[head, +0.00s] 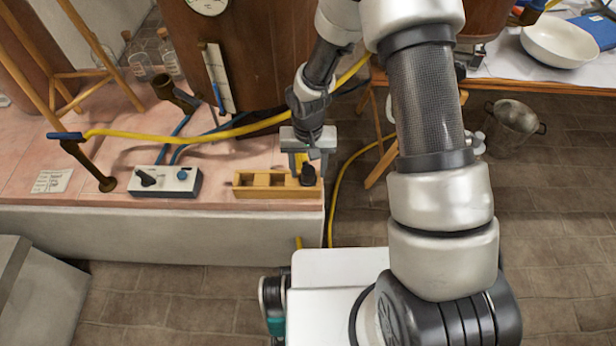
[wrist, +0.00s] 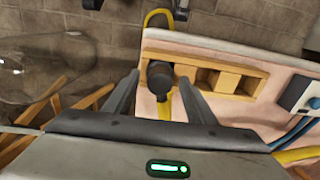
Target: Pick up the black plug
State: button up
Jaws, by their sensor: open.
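The black plug (head: 308,176) stands at the right end of a small wooden rack (head: 262,191) on the pink tiled bench top. In the wrist view the plug (wrist: 159,76) shows as a round dark knob at the rack's left end (wrist: 213,58). My gripper (head: 309,161) is above the rack's right end and points down. In the wrist view its two fingers (wrist: 158,88) are apart, and the plug appears between their tips. I cannot tell how far above the plug they are. The plug's lower part is hidden.
A grey switch box (head: 166,181) with blue cables stands left of the rack. A yellow hose (head: 215,134) runs behind it. The bench's right edge is close to the plug, with a floor gap beyond. A metal pot (head: 512,125) stands on the floor at right.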

jog(key=shift+f, duration=0.7)
jog(key=c, duration=0.9)
jog(key=shift+c, duration=0.2)
jog(key=shift+r, duration=0.15)
notch_tip(320, 180, up, 10)
jog(key=shift+f+p, duration=0.1)
jog(key=shift+p, duration=1)
